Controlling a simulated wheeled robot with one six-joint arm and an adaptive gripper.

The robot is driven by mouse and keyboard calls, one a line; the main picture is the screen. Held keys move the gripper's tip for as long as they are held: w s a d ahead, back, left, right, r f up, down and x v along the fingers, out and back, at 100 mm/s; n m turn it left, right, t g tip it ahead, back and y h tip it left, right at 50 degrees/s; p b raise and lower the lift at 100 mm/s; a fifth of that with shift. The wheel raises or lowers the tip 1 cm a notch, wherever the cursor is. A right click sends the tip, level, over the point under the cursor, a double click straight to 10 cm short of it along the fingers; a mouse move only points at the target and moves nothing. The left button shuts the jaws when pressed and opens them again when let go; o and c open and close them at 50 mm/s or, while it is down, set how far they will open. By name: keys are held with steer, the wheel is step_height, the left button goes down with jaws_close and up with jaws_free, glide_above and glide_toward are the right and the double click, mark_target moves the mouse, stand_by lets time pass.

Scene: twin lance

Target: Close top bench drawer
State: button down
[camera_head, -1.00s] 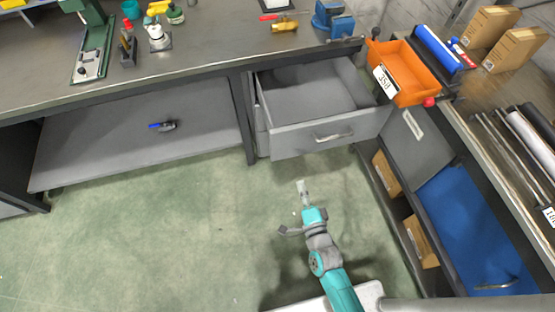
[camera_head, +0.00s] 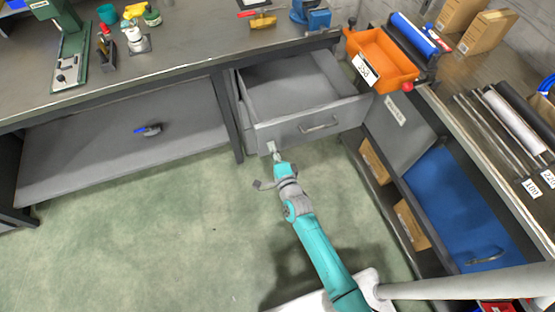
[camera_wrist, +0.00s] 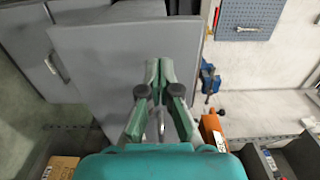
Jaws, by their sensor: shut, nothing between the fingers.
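The top bench drawer (camera_head: 310,125) is grey and stands pulled out under the bench top, its empty inside showing. My gripper (camera_head: 272,147) is shut and empty, at the lower left part of the drawer front in the head view. In the wrist view, my gripper (camera_wrist: 159,62) points at the large grey drawer front (camera_wrist: 110,60), with the drawer handle partly hidden between the fingers. The frames do not show for certain whether the fingertips touch the front.
An orange bin (camera_head: 382,60) sits on the bench corner, right of the drawer. An open grey cabinet door (camera_head: 400,128) stands close to the drawer's right side. A blue vise (camera_head: 310,14) is on the bench top. The green floor (camera_head: 150,230) at the left is clear.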

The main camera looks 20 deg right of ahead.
mark_target(267, 135)
steer(key=shift+w, duration=1.6)
